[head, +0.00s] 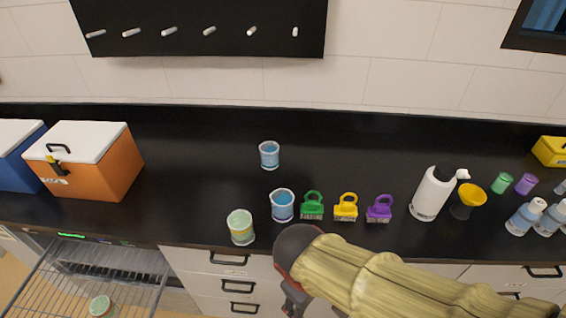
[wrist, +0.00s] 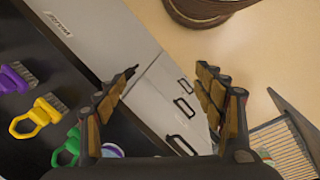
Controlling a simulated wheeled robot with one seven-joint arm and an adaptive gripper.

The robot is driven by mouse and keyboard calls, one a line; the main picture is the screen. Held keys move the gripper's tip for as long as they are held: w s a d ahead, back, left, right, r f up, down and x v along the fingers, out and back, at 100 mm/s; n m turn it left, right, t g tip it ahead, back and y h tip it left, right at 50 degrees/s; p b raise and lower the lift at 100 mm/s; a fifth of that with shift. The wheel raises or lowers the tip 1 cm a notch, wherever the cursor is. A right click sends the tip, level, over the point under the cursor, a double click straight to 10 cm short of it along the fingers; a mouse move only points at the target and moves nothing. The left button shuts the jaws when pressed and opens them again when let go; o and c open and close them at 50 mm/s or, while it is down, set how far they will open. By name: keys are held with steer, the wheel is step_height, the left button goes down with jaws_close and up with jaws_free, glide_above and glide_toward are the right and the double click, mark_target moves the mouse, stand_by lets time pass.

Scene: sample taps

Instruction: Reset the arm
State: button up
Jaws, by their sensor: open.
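My arm, in a yellowish sleeve, reaches in from the lower right of the head view. My gripper (wrist: 165,108) shows in the wrist view with its two fingers spread wide apart and nothing between them. In the head view its end is near the counter's front edge and mostly hidden below my arm. Beyond the fingers the wrist view shows drawer fronts and the tan floor.
The black counter (head: 200,150) holds green (head: 312,206), yellow (head: 345,207) and purple (head: 379,209) brushes, cups (head: 282,205), a jar (head: 240,227) and a white pump bottle (head: 432,193). An orange cooler (head: 100,165) stands left. A wire rack (head: 85,285) juts out below the counter.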

steer(key=w+d+r+m+t+y, duration=0.1)
steer(key=d+r+m+t, duration=0.3)
steer(key=d+r+m, duration=0.5)
steer(key=w+d+r, duration=0.1)
steer(key=d+r, duration=0.2)
steer(key=r, duration=0.1)
steer(key=shift+d+r+y, duration=0.2)
steer(key=shift+r+y, duration=0.15)
steer(key=shift+y, duration=0.05)
